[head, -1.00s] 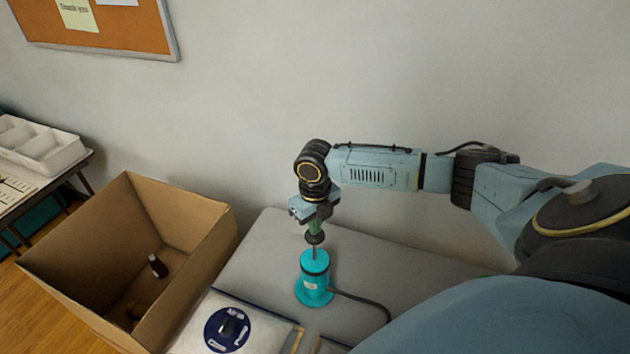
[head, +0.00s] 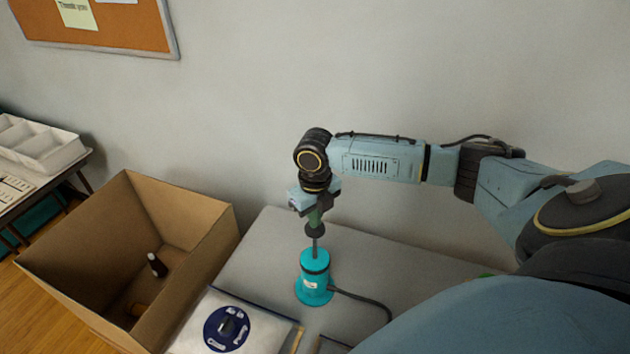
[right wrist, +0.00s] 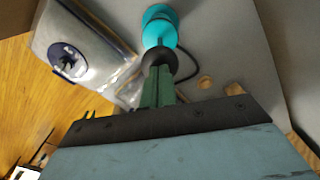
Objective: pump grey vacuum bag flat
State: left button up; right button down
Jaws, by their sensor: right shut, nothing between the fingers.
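The teal hand pump (head: 314,278) stands upright on the grey table, its dark knob (head: 315,230) raised on a thin rod. My right gripper (head: 316,216) is shut and empty, pointing down right above the knob; I cannot tell if they touch. In the right wrist view its green fingers (right wrist: 157,88) point at the dark knob and the teal pump (right wrist: 159,30). The silvery grey vacuum bag (head: 268,330) lies at the table's front left, with a round dark blue valve patch (head: 226,328). Its near part is cut off in the head view. My left gripper is out of view.
A dark hose (head: 365,300) curves from the pump's base across the table. An open cardboard box (head: 190,295) stands left of the table with a small dark bottle (head: 157,265) inside. A white compartment tray (head: 45,150) is at the far left. The wall is behind.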

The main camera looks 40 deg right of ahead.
jog(key=shift+f+b, duration=2.5)
jog(key=shift+f, duration=2.45)
notch_tip(320, 180, up, 6)
jog(key=p, duration=0.6)
jog(key=shift+r, duration=2.8)
